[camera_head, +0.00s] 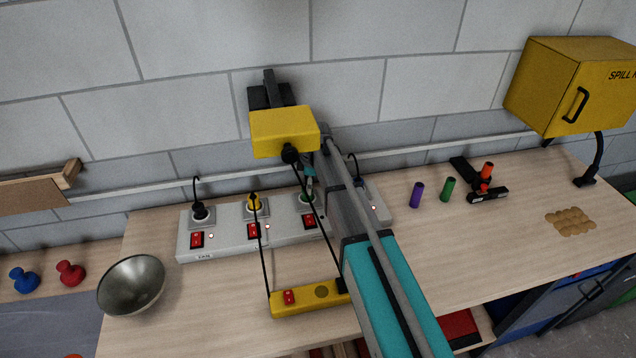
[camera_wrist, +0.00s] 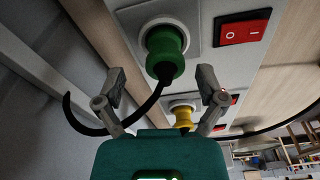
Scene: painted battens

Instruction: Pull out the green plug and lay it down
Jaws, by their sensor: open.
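The green plug (camera_wrist: 166,52) sits in a round white socket in the wrist view, with its dark cable curving down and left between my fingers. In the head view only a sliver of the green plug (camera_head: 304,198) shows beside my arm. My gripper (camera_wrist: 160,82) is open, its two fingers apart on either side of the plug's cable end, and neither visibly touches the plug. In the head view my gripper (camera_head: 309,176) is over the socket, mostly hidden by my arm. The grey power strip (camera_head: 222,244) lies on the bench.
A yellow plug (camera_head: 254,203) and a black plug (camera_head: 201,212) sit in neighbouring sockets. Cables hang near my arm by a yellow box (camera_head: 284,132) and a yellow block (camera_head: 305,298). A metal bowl (camera_head: 131,285) stands left.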

